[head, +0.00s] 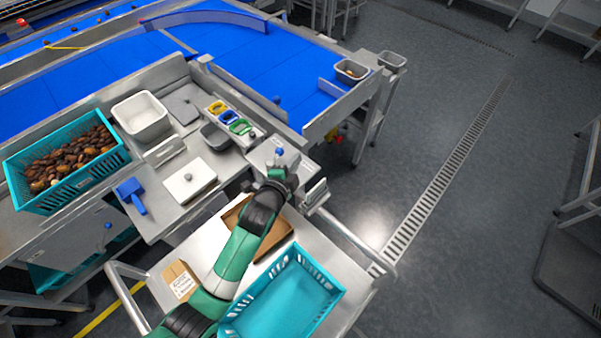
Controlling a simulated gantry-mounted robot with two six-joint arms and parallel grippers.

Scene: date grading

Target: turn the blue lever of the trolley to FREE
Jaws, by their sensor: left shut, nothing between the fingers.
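The trolley (349,296) has a steel top and tubular handles and stands in front of the bench. My left arm reaches over it, and my left gripper (284,178) is at its far edge, beside a steel box. The gripper is shut and empty; its fingertips are small and partly hidden by the wrist. A small blue knob (280,152) shows just beyond the gripper, on the steel box; I cannot tell whether they touch. Another blue knob (108,226) is at the bench's front. I cannot tell which is the trolley's lever, and no FREE marking is readable. My right gripper is out of view.
On the trolley are an empty teal crate (327,283), a brown tray (283,236) partly under my arm, and a cardboard box (170,285). The bench holds a teal crate of dates (33,201), a white tub (160,136) and a blue scoop (128,187).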

